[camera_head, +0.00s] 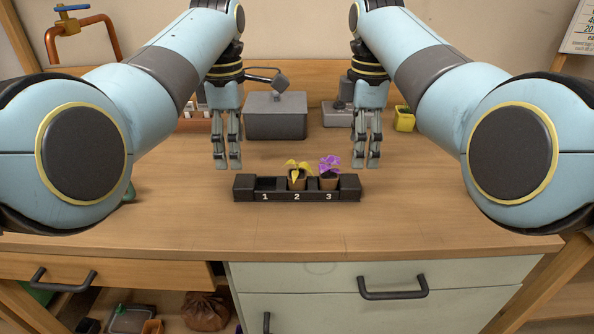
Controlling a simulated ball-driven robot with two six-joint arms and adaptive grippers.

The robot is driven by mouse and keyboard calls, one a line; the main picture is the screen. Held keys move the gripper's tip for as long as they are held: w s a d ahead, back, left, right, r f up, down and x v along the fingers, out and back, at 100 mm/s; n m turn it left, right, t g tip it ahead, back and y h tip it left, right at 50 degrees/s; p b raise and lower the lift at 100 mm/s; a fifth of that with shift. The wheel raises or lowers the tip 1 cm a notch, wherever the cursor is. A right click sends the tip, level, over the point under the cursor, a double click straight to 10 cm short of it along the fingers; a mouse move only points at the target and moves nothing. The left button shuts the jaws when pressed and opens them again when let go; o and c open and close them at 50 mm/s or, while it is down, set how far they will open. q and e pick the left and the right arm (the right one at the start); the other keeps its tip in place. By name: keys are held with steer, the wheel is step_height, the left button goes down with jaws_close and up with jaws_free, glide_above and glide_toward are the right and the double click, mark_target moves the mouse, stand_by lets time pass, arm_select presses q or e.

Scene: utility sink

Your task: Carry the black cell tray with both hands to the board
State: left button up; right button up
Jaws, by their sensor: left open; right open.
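The black cell tray (246,195) sits on the wooden worktop near the front, with cells marked 1, 2 and 3. Cell 1 looks empty. A pot with a yellow plant (297,182) is in cell 2, and a pot with a purple flower (329,180) is in cell 3. My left gripper (228,166) is open and empty, pointing down above and behind the tray's left end. My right gripper (366,165) is open and empty, pointing down near the tray's right end, slightly behind it. Neither gripper appears to touch the tray. I cannot make out the board.
A grey box (276,117) stands at the back middle, with a dark watering can (268,78) behind or on it. A yellow-green pot (404,119) stands at the back right. A copper tap (78,27) is at the far left.

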mark_target(240, 180)
arm_select(q)
steer(key=shift+w+d+r, duration=0.1)
steer(key=shift+w+r, duration=0.2)
steer(key=shift+w, duration=0.15)
arm_select(e)
steer(key=shift+w+a+r, duration=0.1)
steer(key=shift+w+r, duration=0.2)
steer(key=shift+w, duration=0.15)
arm_select(q)
steer(key=shift+r, duration=0.1)
arm_select(e)
steer(key=shift+r, duration=0.1)
arm_select(q)
steer(key=shift+s+f, duration=0.2)
steer(key=shift+f, duration=0.05)
arm_select(e)
steer(key=shift+s+f, duration=0.2)
steer(key=shift+f, duration=0.05)
arm_select(q)
step_height(240, 180, down, 10)
steer(key=shift+f, duration=0.1)
arm_select(e)
step_height(240, 180, down, 10)
steer(key=shift+f, duration=0.1)
arm_select(q)
steer(key=c, duration=1.3)
arm_select(e)
steer(key=c, duration=1.3)
